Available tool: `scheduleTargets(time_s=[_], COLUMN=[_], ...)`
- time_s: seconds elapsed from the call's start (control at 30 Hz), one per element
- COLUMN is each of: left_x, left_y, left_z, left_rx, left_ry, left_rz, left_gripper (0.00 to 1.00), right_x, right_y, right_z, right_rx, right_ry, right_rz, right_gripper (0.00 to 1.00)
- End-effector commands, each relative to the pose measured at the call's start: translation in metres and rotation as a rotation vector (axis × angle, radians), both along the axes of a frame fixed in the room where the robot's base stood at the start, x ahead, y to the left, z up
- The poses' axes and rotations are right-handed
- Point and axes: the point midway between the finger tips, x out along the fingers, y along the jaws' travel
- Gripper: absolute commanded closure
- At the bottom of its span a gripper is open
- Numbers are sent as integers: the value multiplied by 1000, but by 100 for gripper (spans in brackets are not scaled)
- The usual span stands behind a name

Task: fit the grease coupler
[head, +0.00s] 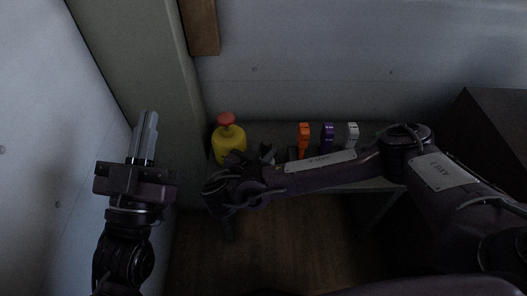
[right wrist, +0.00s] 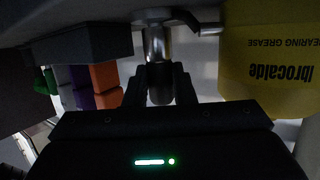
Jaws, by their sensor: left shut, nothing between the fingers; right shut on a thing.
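In the right wrist view, my right gripper (right wrist: 160,82) is shut on a silvery cylindrical piece, which looks like the grease coupler (right wrist: 157,44). Its far end meets or overlaps a dark rounded part (right wrist: 170,18); I cannot tell whether the two are joined. A yellow grease container (right wrist: 268,62) stands close on the right, its lettering upside down. In the head view the container (head: 228,145) has a red top, and my right gripper (head: 266,155) is just right of it, partly hidden by my arm. My left gripper (head: 149,122) is shut and empty, pointing up at the left.
Orange (head: 304,138), purple (head: 327,137) and white (head: 352,134) blocks stand on the grey bench (head: 262,130), right of the container. A green piece (right wrist: 50,80) shows in the right wrist view. A pale pillar (head: 150,70) and wall bound the left; a dark box (head: 497,125) stands right.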

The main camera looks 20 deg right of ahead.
Motion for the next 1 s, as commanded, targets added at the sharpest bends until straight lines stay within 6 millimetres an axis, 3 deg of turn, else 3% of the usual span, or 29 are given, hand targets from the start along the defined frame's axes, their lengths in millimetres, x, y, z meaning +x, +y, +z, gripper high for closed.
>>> scheduleTargets(time_s=[0.07, 0.1, 0.3, 0.67, 1.0], left_x=[0, 0, 0, 0, 0], left_y=[0, 0, 0, 0, 0], left_z=[-3, -2, -2, 5, 61], left_rx=[0, 0, 0, 0, 0], left_ry=[0, 0, 0, 0, 0], left_rz=[0, 0, 0, 0, 0], left_gripper=[100, 100, 100, 100, 100], right_x=[0, 0, 0, -2, -19], right_y=[0, 0, 0, 2, 20], right_z=[-2, -2, -2, 1, 16], right_rx=[0, 0, 0, 0, -1], right_ry=[0, 0, 0, 1, 1], right_rz=[0, 0, 0, 0, 2], right_gripper=[100, 76, 52, 52, 52])
